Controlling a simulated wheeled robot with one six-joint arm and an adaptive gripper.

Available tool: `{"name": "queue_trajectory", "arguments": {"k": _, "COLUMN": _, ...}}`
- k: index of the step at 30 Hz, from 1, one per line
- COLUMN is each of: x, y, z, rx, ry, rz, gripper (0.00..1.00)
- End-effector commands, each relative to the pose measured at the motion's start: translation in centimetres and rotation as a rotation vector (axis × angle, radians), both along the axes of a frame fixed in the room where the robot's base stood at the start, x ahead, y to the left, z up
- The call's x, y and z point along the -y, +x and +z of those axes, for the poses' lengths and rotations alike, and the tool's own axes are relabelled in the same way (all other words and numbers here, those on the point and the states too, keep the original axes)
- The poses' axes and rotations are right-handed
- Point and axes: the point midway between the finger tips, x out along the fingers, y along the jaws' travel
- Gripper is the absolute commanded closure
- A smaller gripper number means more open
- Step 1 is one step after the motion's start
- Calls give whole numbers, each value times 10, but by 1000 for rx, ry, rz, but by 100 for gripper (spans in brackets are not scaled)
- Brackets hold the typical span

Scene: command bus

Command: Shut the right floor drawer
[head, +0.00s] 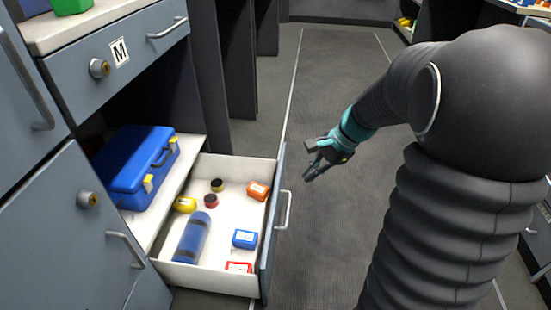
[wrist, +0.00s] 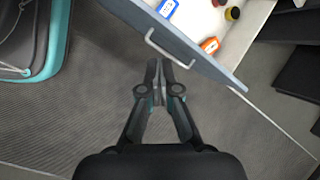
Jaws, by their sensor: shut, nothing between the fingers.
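The floor drawer (head: 220,278) is pulled out from under the cabinet on the left in the head view. Its grey front panel (head: 272,235) faces right and carries a bar handle (head: 286,210). In the wrist view the front panel (wrist: 190,45) and its handle (wrist: 160,42) lie just ahead of the fingertips. My gripper (head: 309,163) is to the right of the drawer front, apart from it, over the aisle. In the wrist view my gripper (wrist: 159,64) has its fingers together with nothing between them.
The drawer holds a blue cylinder (head: 192,238), an orange box (head: 258,190), a blue box (head: 245,239) and several small items. A blue case (head: 135,170) sits on the shelf behind it. An upper drawer marked M (head: 135,50) is shut. The aisle floor (head: 335,100) is clear.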

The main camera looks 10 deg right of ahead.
Motion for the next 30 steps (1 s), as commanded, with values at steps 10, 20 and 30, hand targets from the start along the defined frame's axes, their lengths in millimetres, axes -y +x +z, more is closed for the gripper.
{"name": "queue_trajectory", "arguments": {"k": 10, "x": 52, "y": 64, "z": -75, "rx": -235, "ry": 288, "rz": -416, "gripper": 100}}
{"name": "queue_trajectory", "arguments": {"k": 20, "x": 68, "y": 82, "z": -105, "rx": -305, "ry": 383, "rz": -550, "gripper": 100}}
{"name": "queue_trajectory", "arguments": {"k": 30, "x": 32, "y": 92, "z": -143, "rx": -308, "ry": 382, "rz": -546, "gripper": 100}}
